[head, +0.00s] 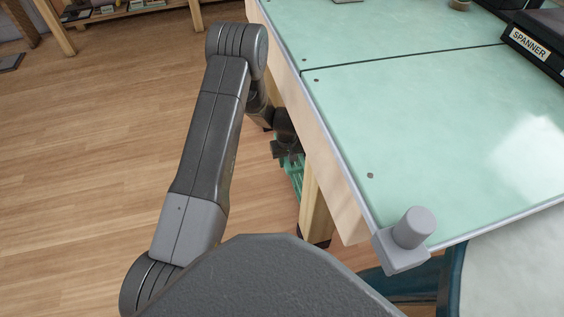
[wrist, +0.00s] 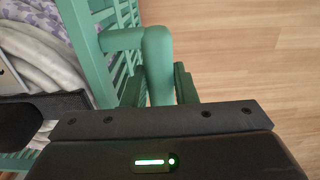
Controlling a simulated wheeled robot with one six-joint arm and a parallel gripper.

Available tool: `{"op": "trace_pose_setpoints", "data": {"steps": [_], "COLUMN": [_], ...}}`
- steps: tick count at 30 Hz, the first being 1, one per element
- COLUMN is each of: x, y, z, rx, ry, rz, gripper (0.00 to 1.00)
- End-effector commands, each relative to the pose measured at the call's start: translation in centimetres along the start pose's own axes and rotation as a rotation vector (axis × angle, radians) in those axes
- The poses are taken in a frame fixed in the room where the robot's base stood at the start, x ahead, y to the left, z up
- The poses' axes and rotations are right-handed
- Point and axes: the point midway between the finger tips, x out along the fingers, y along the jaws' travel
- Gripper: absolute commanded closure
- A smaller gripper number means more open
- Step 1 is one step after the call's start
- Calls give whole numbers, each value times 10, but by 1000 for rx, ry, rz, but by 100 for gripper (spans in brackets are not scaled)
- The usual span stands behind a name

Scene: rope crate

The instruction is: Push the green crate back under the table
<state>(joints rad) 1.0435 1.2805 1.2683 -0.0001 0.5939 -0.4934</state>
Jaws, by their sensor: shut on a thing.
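The green crate (head: 295,175) shows only as a small slatted part beside the table leg in the head view; the rest is hidden by the table. In the wrist view its slatted green wall (wrist: 98,60) fills the upper left, with a rounded green handle (wrist: 157,50) sticking out. My gripper (wrist: 158,82) is shut on the handle, one finger on each side. In the head view my gripper (head: 288,152) is low beside the table's left edge, partly hidden. The table (head: 440,110) has a pale green top.
Pale cloth (wrist: 40,50) lies inside the crate. A wooden table leg (head: 316,205) stands close to the gripper. A grey clamp-like block (head: 403,242) sits at the table's near corner. The wooden floor (head: 90,160) on the left is clear.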

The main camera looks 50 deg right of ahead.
Motion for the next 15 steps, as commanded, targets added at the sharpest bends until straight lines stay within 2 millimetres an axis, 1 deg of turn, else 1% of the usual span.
{"op": "trace_pose_setpoints", "data": {"steps": [1, 11, 12, 14, 15], "x": [-1, -1, -1, -1, -1], "y": [2, 2, 2, 2, 2], "z": [-1, -2, -2, -2, -1], "rx": [1, 1, 1, 1, 1], "ry": [4, 5, 5, 5, 4], "rz": [3, 3, 3, 3, 3], "gripper": [100, 100, 69, 57, 53]}}
